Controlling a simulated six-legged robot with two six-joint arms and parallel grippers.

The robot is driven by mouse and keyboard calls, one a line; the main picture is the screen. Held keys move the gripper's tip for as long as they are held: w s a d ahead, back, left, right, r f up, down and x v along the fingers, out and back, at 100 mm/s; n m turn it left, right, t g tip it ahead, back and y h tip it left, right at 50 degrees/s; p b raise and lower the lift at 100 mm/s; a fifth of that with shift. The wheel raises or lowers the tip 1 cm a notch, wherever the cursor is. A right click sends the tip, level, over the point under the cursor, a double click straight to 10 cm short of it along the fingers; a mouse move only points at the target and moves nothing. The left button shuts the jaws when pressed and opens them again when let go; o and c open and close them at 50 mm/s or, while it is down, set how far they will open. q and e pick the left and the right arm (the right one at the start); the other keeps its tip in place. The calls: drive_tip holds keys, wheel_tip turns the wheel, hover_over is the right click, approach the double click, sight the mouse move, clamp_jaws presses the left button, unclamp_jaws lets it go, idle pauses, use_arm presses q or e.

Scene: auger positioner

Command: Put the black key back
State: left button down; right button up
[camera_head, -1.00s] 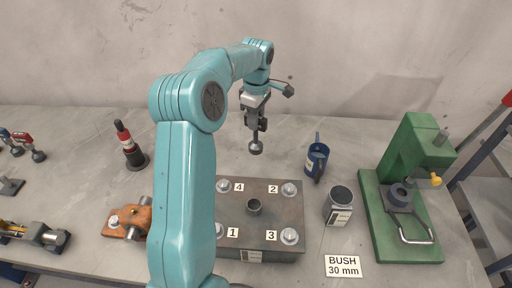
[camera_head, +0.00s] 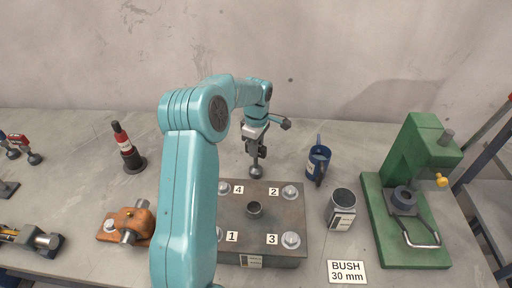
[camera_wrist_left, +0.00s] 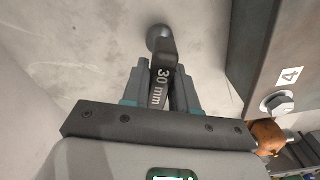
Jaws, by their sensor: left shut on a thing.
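My left gripper (camera_head: 257,146) is shut on a dark grey tool (camera_head: 257,172) with a round knob at its lower end. In the left wrist view the tool (camera_wrist_left: 160,88) lies between the gripper fingers and is marked "30 mm". I cannot tell from its look whether it is the black key. It hangs just behind the back edge of the steel plate (camera_head: 285,211), near the bolts labelled 4 and 2. My right gripper is not in view.
An orange clamp (camera_head: 128,222) and a red-black tool (camera_head: 127,149) are left.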

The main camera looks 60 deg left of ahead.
use_arm(q)
drive_tip(key=shift+f, duration=0.15)
drive_tip(key=c, duration=0.9)
unclamp_jaws()
drive_tip(key=shift+w, duration=0.1)
drive_tip(key=shift+r+p, duration=0.3)
drive_tip(key=shift+r, duration=0.15)
wheel_tip(320, 180, up, 4)
drive_tip(key=p, duration=0.2)
drive_tip(key=shift+f+p, duration=0.15)
drive_tip(key=shift+p, duration=0.15)
wheel_tip(320, 180, up, 8)
drive_tip(key=shift+f, duration=0.1)
